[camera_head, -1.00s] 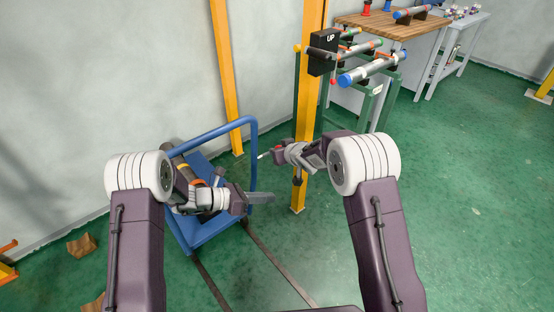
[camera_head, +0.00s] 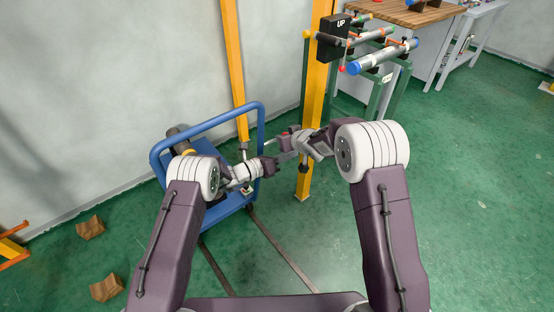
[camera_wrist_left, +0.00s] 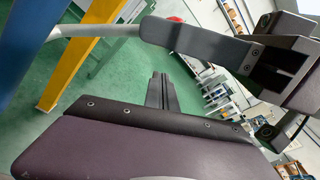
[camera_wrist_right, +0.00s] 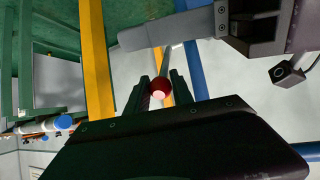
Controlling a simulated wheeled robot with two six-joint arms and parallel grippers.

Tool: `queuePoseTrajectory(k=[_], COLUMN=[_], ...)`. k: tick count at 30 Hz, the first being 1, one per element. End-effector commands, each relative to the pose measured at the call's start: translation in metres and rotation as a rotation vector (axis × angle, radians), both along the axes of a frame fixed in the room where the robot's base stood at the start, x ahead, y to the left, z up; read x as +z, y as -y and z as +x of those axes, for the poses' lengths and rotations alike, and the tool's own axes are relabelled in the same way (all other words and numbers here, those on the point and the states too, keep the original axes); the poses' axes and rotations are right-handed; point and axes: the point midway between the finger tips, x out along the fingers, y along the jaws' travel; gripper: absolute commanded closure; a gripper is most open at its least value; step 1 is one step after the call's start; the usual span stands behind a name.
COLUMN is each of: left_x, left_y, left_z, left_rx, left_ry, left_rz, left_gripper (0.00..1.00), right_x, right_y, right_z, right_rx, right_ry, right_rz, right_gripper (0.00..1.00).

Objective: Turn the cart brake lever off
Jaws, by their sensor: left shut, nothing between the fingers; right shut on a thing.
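The blue cart (camera_head: 207,123) stands left of the yellow post, its tube handle facing up. The brake lever's red knob (camera_wrist_right: 159,90) shows in the right wrist view between the fingers of my right gripper (camera_wrist_right: 159,88), which is shut on it. In the head view my right gripper (camera_head: 288,146) is beside the cart's handle, and the knob is mostly hidden. My left gripper (camera_head: 270,165) is shut and empty, close below the right one; its fingers (camera_wrist_left: 161,92) show in its wrist view.
A yellow post (camera_head: 312,100) carries a black box (camera_head: 333,38) marked UP, just behind my right gripper. A green pipe stand (camera_head: 388,80) is beyond. Brown blocks (camera_head: 91,227) lie on the floor at left. The floor at right is clear.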

Motion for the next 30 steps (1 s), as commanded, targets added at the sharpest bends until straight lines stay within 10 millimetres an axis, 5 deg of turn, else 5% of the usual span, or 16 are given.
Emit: queuePoseTrajectory(k=[6, 30], left_x=[0.027, 0.049], left_y=[-0.019, -0.031], left_z=[0.011, 0.022], left_rx=[0.005, 0.011], left_ry=[0.004, 0.01], left_rz=[0.001, -0.005], left_gripper=[1.0, 1.0], right_x=[0.001, -0.002], right_y=[0.0, 0.002], right_z=[0.001, -0.001], right_rx=[-0.001, -0.002], right_ry=[0.003, -0.006], right_rz=[0.002, -0.004], right_gripper=[1.0, 1.0])
